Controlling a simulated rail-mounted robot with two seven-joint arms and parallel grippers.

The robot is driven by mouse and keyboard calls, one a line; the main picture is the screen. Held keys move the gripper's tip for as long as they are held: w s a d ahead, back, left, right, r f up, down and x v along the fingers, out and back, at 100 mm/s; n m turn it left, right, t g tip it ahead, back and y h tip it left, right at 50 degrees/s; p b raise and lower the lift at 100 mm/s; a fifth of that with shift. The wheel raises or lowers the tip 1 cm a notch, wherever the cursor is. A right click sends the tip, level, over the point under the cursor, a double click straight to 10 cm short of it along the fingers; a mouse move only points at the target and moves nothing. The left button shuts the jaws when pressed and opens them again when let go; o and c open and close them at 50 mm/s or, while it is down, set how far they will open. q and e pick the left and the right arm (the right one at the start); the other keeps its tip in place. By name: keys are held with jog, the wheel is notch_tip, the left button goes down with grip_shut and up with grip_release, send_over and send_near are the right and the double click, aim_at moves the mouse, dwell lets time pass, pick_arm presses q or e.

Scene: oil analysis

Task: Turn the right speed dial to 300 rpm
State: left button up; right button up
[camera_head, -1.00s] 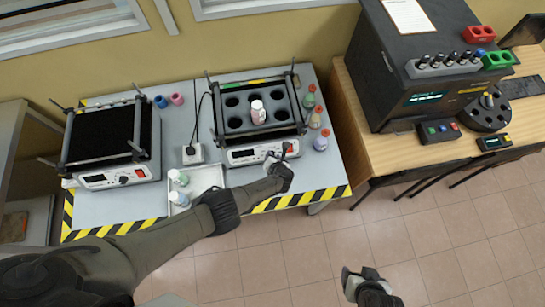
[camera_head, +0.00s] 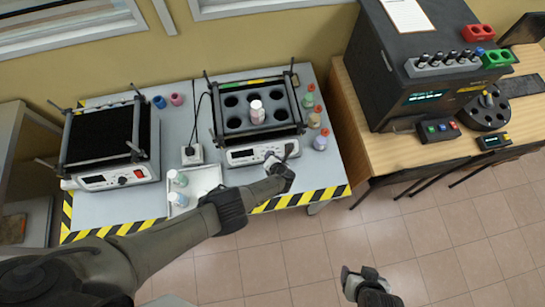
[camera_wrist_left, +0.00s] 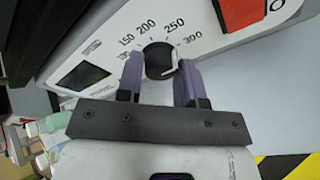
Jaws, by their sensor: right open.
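The right shaker (camera_head: 257,152) stands on the grey bench with its control panel facing me. In the left wrist view, its black speed dial (camera_wrist_left: 159,60) sits below a printed scale with 150, 200, 250 and 300. My left gripper (camera_wrist_left: 160,80) has its two purple-grey fingers close against opposite sides of the dial. A light mark shows at the dial's right edge, near the 300 side, partly hidden by the finger. In the head view, my left gripper (camera_head: 272,161) is at the panel and hides the dial. My right gripper (camera_head: 362,278) is open and empty above the floor.
A second shaker (camera_head: 110,178) stands at left. A white tray (camera_head: 207,181) with bottles lies between the shakers. Small bottles (camera_head: 320,141) stand right of the right shaker, and one bottle (camera_head: 257,111) sits in its rack. A wooden table (camera_head: 385,150) with a black machine is at right.

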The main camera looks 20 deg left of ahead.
pick_arm(q)
jog(key=o, duration=0.4)
jog(key=shift+r, duration=0.1)
jog(key=p+v, duration=1)
jog(key=v, duration=0.3)
jog(key=shift+s+r, duration=0.15)
jog(key=shift+s, duration=0.15)
jog(key=shift+d, duration=0.15)
